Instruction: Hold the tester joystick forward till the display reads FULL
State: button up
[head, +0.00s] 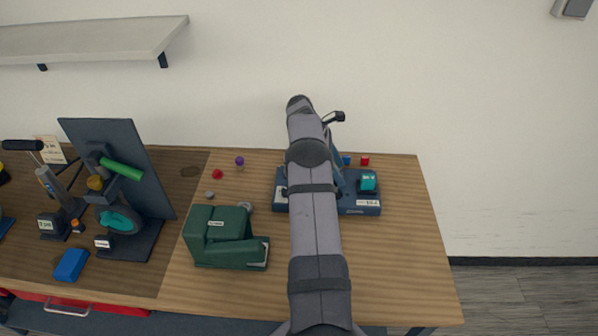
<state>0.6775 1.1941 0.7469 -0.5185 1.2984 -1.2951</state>
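A navy-blue unit (360,208), which looks like the tester, sits on the light wooden bench top at the right, partly behind my arm. A teal block (368,182) stands on its right side, above a small white label too small to read. A slanted blue panel rises beside my arm, with a dark knob-like part (338,117) above it; I cannot tell what that part belongs to. I cannot make out the joystick or a display reading. My arm reaches up across the unit, and my gripper is hidden from this view.
A green clamp-like device (225,238) stands left of my arm. Red (217,174) and purple (240,161) knobs lie behind it. A dark stand with a teal wheel (119,219) and a blue block (71,264) are farther left. The bench's right front is clear.

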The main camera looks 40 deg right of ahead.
dwell(0.4)
jog(key=shift+s+a+p, duration=0.3)
jog(key=shift+s+a, duration=1.05)
jog(key=shift+r, duration=0.1)
notch_tip(320, 180, up, 7)
jog(key=p, duration=0.5)
jog(key=shift+p, duration=0.3)
dwell(0.4)
